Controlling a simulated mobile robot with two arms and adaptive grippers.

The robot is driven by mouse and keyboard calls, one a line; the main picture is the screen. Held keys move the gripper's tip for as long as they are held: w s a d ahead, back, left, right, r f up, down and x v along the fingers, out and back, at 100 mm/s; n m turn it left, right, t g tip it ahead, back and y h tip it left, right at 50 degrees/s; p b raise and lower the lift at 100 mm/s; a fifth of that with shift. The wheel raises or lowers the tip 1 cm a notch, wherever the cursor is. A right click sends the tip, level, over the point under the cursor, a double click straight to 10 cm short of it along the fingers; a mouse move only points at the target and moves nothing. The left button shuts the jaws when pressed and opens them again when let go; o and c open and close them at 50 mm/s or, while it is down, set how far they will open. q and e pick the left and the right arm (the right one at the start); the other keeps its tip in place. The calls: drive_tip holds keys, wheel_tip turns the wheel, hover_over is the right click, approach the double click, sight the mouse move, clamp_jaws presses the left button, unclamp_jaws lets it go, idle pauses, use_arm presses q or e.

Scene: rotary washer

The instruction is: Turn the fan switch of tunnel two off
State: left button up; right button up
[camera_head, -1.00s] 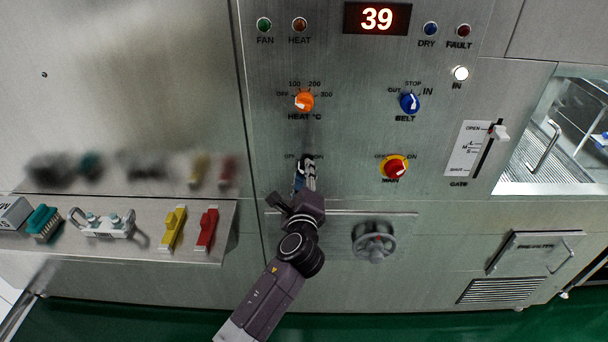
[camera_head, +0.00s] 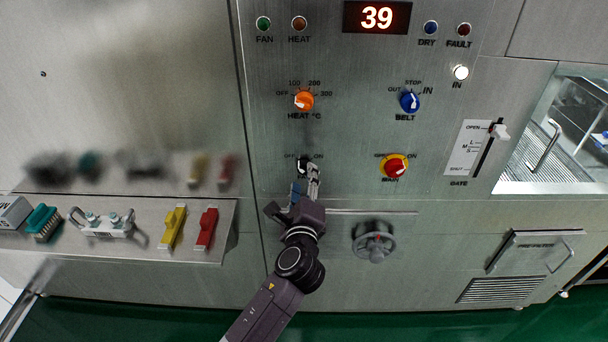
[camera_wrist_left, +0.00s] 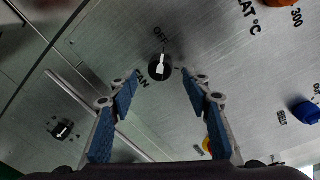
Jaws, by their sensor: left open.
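The fan switch (camera_head: 302,165) is a small black knob on the steel panel, below the orange heat knob. In the left wrist view the fan switch (camera_wrist_left: 160,68) shows a white pointer whose narrow end faces the OFF label. My left gripper (camera_head: 312,172) is at the knob's lower right in the head view and hides part of it and its label. In the left wrist view the open blue-padded fingers of my left gripper (camera_wrist_left: 160,84) stand either side of the knob's lower edge, apart from it, with nothing between them gripped. My right gripper is out of view.
The orange heat knob (camera_head: 304,100), blue belt knob (camera_head: 410,102) and red main switch (camera_head: 394,167) are nearby. A grey handwheel (camera_head: 374,241) sits lower right. A shelf (camera_head: 150,249) at left holds brushes and handles. The display (camera_head: 377,18) reads 39.

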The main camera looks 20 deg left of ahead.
use_arm(q)
drive_tip(key=v, duration=0.8)
drive_tip(key=shift+s, duration=0.3)
drive_tip(key=shift+d, duration=0.1)
drive_tip(key=s+d+f+n+g+h, duration=0.1)
drive_tip(key=s+f+g+h, duration=0.1)
drive_tip(key=f, duration=1.1)
drive_tip(key=s+d+f+n+g+h, duration=0.1)
drive_tip(key=f+g, duration=0.2)
drive_tip(key=f, duration=0.9)
drive_tip(key=s+a+f+n+g+b, duration=0.1)
drive_tip(key=s+f+n+g, duration=0.1)
drive_tip(key=s+f, duration=0.5)
drive_tip(key=s+f+n+g, duration=0.1)
drive_tip(key=s+f+n, duration=0.15)
drive_tip(key=f, duration=0.75)
drive_tip(key=s+a+f+n+g, duration=0.2)
drive_tip(key=s+f+n, duration=0.2)
drive_tip(key=s+f, duration=0.3)
drive_tip(key=s+a+f+n+g+h+b, duration=0.1)
drive_tip(key=s+a+f+n+g, duration=0.2)
drive_tip(key=s, duration=1.4)
drive_tip(key=s+a+f+n+g, duration=0.2)
drive_tip(key=s+f+n, duration=0.3)
drive_tip(key=s+f, duration=0.6)
drive_tip(key=shift+s+a+f+h+b, duration=0.25)
drive_tip(key=shift+s+a+h+b, duration=0.1)
drive_tip(key=shift+s+a, duration=0.15)
drive_tip(key=shift+w+n, duration=0.1)
drive_tip(key=shift+n, duration=0.15)
